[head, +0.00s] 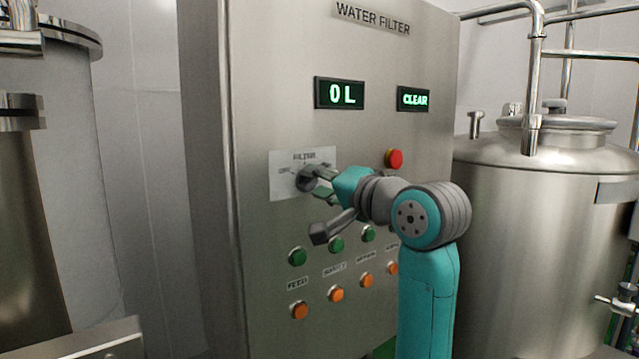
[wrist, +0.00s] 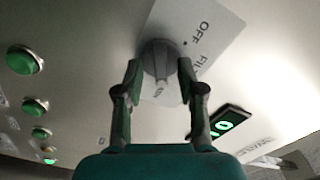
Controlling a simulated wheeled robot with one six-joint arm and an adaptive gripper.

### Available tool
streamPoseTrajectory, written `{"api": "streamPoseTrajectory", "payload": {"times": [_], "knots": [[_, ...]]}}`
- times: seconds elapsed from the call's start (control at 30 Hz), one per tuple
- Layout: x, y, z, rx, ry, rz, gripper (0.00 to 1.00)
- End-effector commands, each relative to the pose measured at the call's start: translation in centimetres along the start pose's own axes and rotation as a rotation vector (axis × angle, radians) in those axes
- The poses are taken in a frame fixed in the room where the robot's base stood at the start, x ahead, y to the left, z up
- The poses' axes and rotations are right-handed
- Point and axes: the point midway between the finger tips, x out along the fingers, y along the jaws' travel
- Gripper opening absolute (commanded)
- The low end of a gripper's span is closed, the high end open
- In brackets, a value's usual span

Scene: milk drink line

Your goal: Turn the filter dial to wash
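The filter dial (head: 306,180) is a dark grey round knob on a white label plate (head: 284,163) on the steel water filter panel. In the wrist view the dial (wrist: 157,58) lies between the fingertips of my gripper (wrist: 160,72). The fingers stand apart on either side of the knob, the right one very close to its edge. I cannot tell whether they touch it. My gripper (head: 324,184) partly covers the dial and plate in the head view.
A red button (head: 394,159) sits right of the dial. Green buttons (head: 297,256) and orange buttons (head: 299,310) are in rows below. A steel tank (head: 540,230) stands at right.

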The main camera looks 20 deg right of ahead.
Motion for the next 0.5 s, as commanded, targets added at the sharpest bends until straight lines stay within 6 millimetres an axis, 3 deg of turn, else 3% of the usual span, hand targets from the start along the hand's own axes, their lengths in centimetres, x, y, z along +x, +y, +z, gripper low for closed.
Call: {"api": "streamPoseTrajectory", "payload": {"times": [0.27,0.5], "knots": [[-0.5,-0.1,-0.1,-0.001,0.001,-0.002,0.39],[-4.2,0.0,-0.1,-0.002,0.004,-0.002,0.39]]}}
